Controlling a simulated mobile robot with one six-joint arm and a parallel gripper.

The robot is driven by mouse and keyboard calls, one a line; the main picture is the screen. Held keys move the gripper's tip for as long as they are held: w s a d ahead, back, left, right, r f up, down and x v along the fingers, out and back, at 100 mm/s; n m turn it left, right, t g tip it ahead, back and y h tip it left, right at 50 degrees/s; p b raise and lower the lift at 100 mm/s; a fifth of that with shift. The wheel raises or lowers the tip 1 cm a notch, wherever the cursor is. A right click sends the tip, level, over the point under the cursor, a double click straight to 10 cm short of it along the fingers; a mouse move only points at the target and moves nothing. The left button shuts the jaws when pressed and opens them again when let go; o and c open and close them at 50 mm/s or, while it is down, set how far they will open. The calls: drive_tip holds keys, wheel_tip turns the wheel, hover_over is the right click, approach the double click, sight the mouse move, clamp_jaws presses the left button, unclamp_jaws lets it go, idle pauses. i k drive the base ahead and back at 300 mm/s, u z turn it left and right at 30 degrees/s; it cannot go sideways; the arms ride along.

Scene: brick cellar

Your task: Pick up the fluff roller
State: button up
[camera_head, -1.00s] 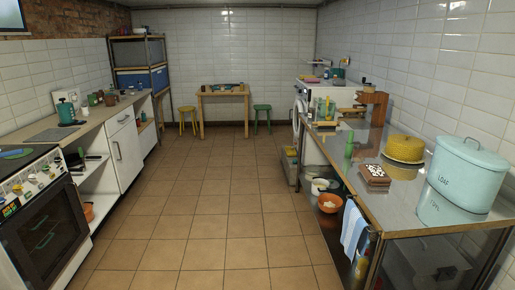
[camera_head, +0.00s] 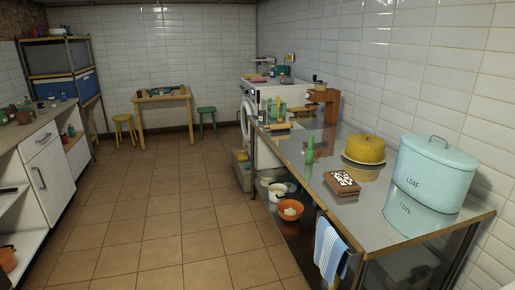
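I cannot make out a fluff roller for certain in this view. Small items too tiny to name lie on the washing machine (camera_head: 275,90) and on the far wooden table (camera_head: 163,97). A green upright object (camera_head: 309,151), perhaps a bottle, stands on the steel table (camera_head: 290,147) at the right. My gripper and arm are not in view.
An orange bowl (camera_head: 290,210) sits below. The tiled floor (camera_head: 180,225) is clear.

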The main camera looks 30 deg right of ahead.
sight(310, 150)
drive_tip(key=u, duration=0.15)
drive_tip(key=i, duration=1.15)
drive_tip(key=u, duration=0.1)
